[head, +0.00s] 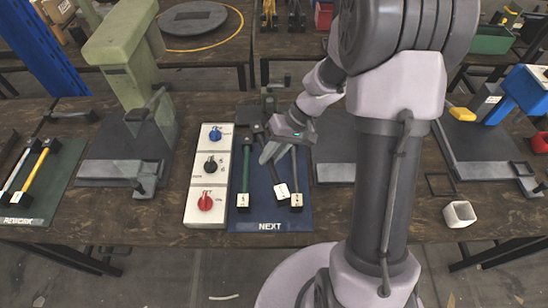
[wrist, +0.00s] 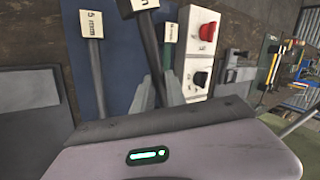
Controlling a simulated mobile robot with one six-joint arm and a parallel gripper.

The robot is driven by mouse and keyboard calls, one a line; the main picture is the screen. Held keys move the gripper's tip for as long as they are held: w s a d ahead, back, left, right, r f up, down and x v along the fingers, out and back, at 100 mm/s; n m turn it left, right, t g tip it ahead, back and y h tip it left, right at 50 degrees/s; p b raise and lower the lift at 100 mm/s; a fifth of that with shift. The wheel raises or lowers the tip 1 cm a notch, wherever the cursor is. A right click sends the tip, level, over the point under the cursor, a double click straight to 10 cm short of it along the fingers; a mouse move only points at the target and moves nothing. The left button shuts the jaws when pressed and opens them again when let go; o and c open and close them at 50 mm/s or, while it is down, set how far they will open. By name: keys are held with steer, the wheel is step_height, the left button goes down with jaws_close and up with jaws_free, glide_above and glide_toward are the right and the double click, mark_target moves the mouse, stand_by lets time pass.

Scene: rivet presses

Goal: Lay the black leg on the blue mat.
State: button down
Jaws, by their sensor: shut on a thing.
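The black leg (head: 264,158) is over the blue mat (head: 262,213), which is marked NEXT. It slants, with its tagged end towards the front. My gripper (head: 268,154) is shut on the black leg; in the wrist view the leg (wrist: 150,45) stands between the two fingers (wrist: 162,95). I cannot tell whether the leg touches the mat. A green leg (head: 246,172) lies on the mat's left side. A grey leg (head: 294,172) lies on its right side; in the wrist view its tag reads 5 mm (wrist: 92,24).
A white panel (head: 210,175) with blue, black and red knobs stands left of the mat. A green press (head: 128,75) is farther left, beside a REWORK mat (head: 45,200) with a white and a yellow leg. A white square cup (head: 459,214) stands at right.

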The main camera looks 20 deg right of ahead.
steer(key=w+r+m+p, duration=0.1)
steer(key=w+p, duration=0.1)
steer(key=p, duration=0.2)
steer(key=shift+r+t, duration=0.15)
steer(key=shift+t, duration=0.25)
steer(key=shift+s+r+m+p, duration=0.3)
steer(key=shift+m+p, duration=0.2)
steer(key=shift+p, duration=0.7)
steer(key=shift+w+d+f+m+t+p, duration=0.1)
steer(key=shift+m+t+p, duration=0.2)
steer(key=shift+p, duration=0.45)
steer(key=shift+m, duration=0.5)
steer(key=f+b, duration=0.1)
steer(key=f, duration=0.3)
steer(key=f+b, duration=0.2)
steer(key=f, duration=0.1)
steer(key=d+f+b, duration=0.1)
steer(key=f+b, duration=0.1)
steer(key=f, duration=0.2)
steer(key=shift+w+f, duration=0.35)
steer(key=shift+w, duration=0.05)
steer(key=shift+r, duration=0.15)
steer(key=c, duration=1.3)
jaws_free()
steer(key=shift+p, duration=0.3)
steer(key=shift+c, duration=0.2)
